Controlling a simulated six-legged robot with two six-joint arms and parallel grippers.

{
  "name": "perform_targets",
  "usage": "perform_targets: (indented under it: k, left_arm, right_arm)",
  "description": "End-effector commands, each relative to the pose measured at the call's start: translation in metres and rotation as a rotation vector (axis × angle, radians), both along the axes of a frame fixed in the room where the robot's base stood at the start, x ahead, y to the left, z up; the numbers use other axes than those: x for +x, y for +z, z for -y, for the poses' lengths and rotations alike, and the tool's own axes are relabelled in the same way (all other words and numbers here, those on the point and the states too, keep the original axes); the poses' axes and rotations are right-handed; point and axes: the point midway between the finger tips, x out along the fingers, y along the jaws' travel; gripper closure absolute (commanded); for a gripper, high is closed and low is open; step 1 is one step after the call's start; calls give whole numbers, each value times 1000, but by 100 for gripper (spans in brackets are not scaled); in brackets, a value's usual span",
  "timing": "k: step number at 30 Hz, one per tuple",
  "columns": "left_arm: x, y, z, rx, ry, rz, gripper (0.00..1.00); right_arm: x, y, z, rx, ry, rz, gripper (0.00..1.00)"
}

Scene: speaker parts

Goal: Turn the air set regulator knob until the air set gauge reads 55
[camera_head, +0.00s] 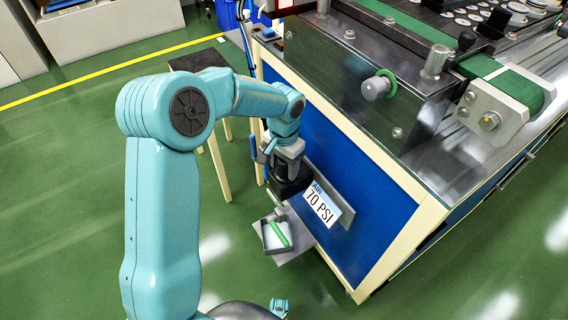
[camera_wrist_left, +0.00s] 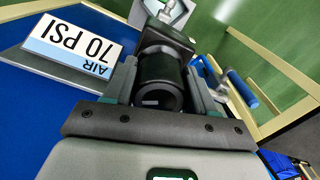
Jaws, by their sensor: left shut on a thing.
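The air set gauge is a white label (camera_head: 322,204) on the blue side panel, and it reads "AIR 70 PSI". It also shows upside down at the left of the left wrist view (camera_wrist_left: 72,50). The black regulator knob (camera_wrist_left: 160,88) is in the middle of the left wrist view. My left gripper (camera_wrist_left: 160,82) is shut on the knob, with one finger on each side. In the head view my left gripper (camera_head: 289,165) covers most of the knob, above the black regulator body (camera_head: 289,190).
A small grey tray (camera_head: 265,240) with a green-marked item sits below the regulator. A machine with a green belt (camera_head: 510,83) stands on the blue cabinet (camera_head: 368,190). A dark-topped table (camera_head: 197,61) stands behind my arm. Green floor is open at the left.

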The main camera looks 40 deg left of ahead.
Motion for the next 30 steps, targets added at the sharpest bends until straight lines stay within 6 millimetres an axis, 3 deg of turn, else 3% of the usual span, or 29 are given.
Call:
perform_targets:
  k: [18,30]
  left_arm:
    - [1,0,1,0,409,2,75]
    - [1,0,2,0,503,3,75]
  right_arm:
    - [0,-2,0,0,0,0,55]
    - [0,-3,0,0,0,0,55]
